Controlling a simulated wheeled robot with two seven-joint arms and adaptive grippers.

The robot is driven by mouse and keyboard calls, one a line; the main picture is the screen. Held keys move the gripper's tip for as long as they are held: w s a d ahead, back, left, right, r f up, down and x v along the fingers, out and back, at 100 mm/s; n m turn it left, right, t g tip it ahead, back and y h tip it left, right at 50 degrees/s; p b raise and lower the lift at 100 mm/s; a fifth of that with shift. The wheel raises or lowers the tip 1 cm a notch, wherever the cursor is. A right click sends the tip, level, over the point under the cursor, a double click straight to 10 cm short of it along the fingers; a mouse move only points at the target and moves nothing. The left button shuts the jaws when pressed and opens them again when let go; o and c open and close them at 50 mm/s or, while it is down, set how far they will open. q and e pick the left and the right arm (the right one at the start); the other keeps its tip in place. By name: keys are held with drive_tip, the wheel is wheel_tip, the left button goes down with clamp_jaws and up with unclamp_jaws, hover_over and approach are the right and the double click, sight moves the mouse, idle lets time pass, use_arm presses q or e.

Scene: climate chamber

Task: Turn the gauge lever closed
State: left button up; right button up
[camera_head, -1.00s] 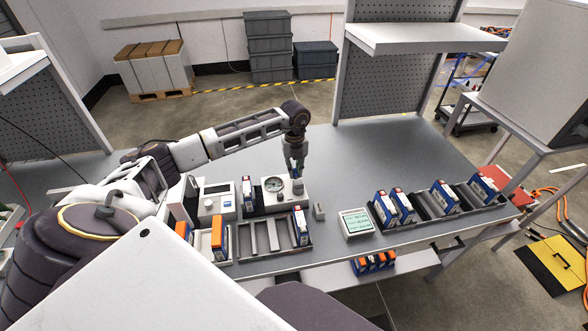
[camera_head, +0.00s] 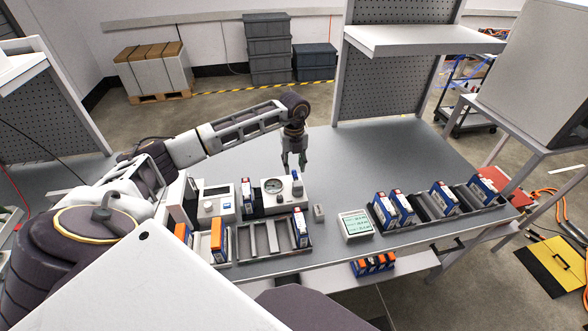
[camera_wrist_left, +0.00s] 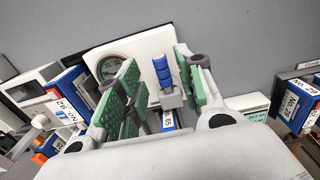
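The gauge box (camera_head: 282,200) is white with a round dial (camera_head: 273,185) and stands on the bench. Its blue lever (camera_head: 295,176) stands up at the box's right side. My left gripper (camera_head: 294,163) is open just above the lever. In the left wrist view the blue lever (camera_wrist_left: 161,72) shows between the spread green finger pads (camera_wrist_left: 160,78), apart from them. The dial (camera_wrist_left: 109,67) is partly hidden there by the left finger. My right gripper is not in view.
A white instrument (camera_head: 216,203) stands left of the gauge. Racks with blue boxes sit in front (camera_head: 265,240) and to the right (camera_head: 430,210). A small display (camera_head: 356,223) and a small grey block (camera_head: 319,212) stand between. The bench behind is clear.

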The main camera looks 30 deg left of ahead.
use_arm(q)
wheel_tip(320, 180, up, 9)
idle(0.4)
drive_tip(key=shift+f, duration=0.2)
idle(0.5)
